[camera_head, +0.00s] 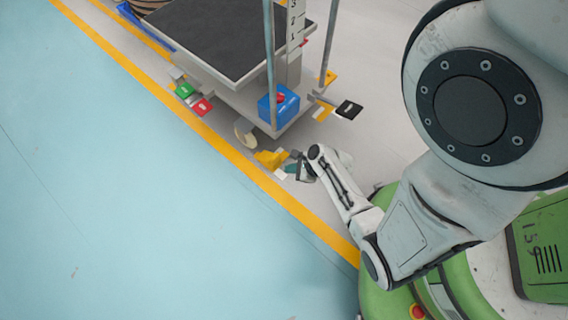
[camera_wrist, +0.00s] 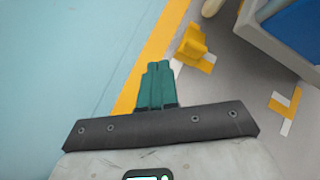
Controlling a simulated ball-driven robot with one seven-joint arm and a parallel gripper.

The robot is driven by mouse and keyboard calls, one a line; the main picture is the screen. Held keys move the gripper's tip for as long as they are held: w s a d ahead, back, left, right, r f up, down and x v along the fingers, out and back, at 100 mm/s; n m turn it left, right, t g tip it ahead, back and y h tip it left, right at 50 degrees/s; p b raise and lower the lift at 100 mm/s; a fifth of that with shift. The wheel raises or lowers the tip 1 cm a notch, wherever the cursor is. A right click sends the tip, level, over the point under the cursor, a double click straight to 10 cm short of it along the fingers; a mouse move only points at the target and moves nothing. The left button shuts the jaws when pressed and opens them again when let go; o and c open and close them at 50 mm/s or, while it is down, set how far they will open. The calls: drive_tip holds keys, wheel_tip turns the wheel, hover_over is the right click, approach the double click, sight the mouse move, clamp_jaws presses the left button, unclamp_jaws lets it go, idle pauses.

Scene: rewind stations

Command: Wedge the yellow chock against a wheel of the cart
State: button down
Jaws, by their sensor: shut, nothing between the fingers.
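The yellow chock (camera_head: 271,159) lies on the floor beside the yellow line, close to a caster wheel (camera_head: 245,132) at the near corner of the cart (camera_head: 213,82). I cannot tell whether the chock touches the wheel. In the wrist view the chock (camera_wrist: 192,43) sits just beyond my fingertips, and part of the wheel (camera_wrist: 212,8) shows at the top edge. My gripper (camera_wrist: 158,66) has teal fingers closed together and empty. In the head view my gripper (camera_head: 291,168) is low over the floor, just right of the chock.
A blue box (camera_head: 278,106) sits on the cart's lower deck. Green (camera_head: 185,90), red (camera_head: 202,107) and black (camera_head: 348,109) pedals stick out from the cart. White and yellow floor marks (camera_wrist: 285,103) lie right of the chock. The blue floor left of the line is clear.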

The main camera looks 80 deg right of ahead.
sight(278, 163)
drive_tip(key=s+d+f+m+h+b, duration=0.3)
drive_tip(key=s+f+m+b, duration=0.15)
drive_tip(key=f+m, duration=0.4)
drive_tip(key=shift+n+g, duration=0.3)
drive_tip(key=shift+n, duration=0.05)
drive_tip(key=b+x, duration=0.2)
drive_tip(key=x, duration=0.1)
drive_tip(key=b+x, duration=0.2)
drive_tip(key=x, duration=0.1)
drive_tip(key=b+x, duration=0.2)
drive_tip(key=x, duration=0.2)
drive_tip(key=shift+s+a+f, duration=0.1)
drive_tip(key=shift+s+f, duration=0.2)
drive_tip(key=shift+w+d+r, duration=0.1)
drive_tip(key=shift+w+d, duration=0.2)
drive_tip(key=shift+w, duration=0.2)
drive_tip(key=shift+w+d+r, duration=0.1)
drive_tip(key=shift+w+d, duration=0.2)
drive_tip(key=shift+w, duration=0.2)
drive_tip(key=shift+w+d+r+b, duration=0.1)
drive_tip(key=shift+w+d+b, duration=0.3)
drive_tip(key=shift+w, duration=0.25)
